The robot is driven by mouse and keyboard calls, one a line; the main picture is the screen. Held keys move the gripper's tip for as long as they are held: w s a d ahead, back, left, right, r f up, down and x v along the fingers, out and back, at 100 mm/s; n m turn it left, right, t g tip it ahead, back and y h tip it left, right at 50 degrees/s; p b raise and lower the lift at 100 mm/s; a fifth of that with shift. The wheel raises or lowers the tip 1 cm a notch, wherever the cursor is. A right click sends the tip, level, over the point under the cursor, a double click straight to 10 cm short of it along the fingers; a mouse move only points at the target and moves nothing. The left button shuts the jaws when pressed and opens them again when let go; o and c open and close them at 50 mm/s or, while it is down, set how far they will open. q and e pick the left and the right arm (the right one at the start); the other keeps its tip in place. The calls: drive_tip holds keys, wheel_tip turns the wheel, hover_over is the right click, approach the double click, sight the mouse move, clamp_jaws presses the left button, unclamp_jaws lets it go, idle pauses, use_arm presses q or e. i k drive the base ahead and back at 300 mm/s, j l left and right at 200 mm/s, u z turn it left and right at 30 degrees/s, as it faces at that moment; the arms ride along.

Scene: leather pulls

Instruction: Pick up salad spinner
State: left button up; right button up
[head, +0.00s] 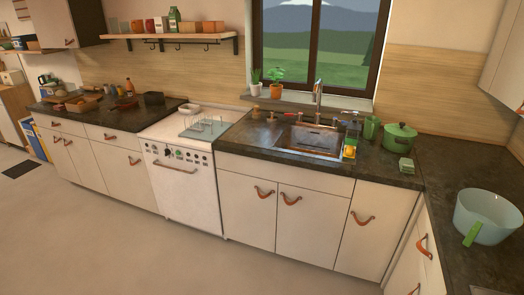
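A large pale bluish, see-through bowl (489,219) with a green handle-like piece (472,234) at its front stands on the right counter, close to the right edge of the head view. It looks most like the salad spinner, but I cannot tell for sure. A green lidded pot (399,138) stands on the counter right of the sink. Neither of my grippers shows in this view.
The dark counter (425,158) turns a corner at the right. Near the sink (309,138) are a green mug (372,127) and a small green box (406,165). The floor (130,245) in front is clear.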

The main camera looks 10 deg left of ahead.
sight(484, 217)
drive_tip(key=z, duration=0.7)
drive_tip(key=i+j+z, duration=0.2)
drive_tip(key=i+z, duration=0.3)
drive_tip(key=i+j+z, duration=0.45)
drive_tip(key=k+l, duration=0.05)
drive_tip(key=l, duration=0.05)
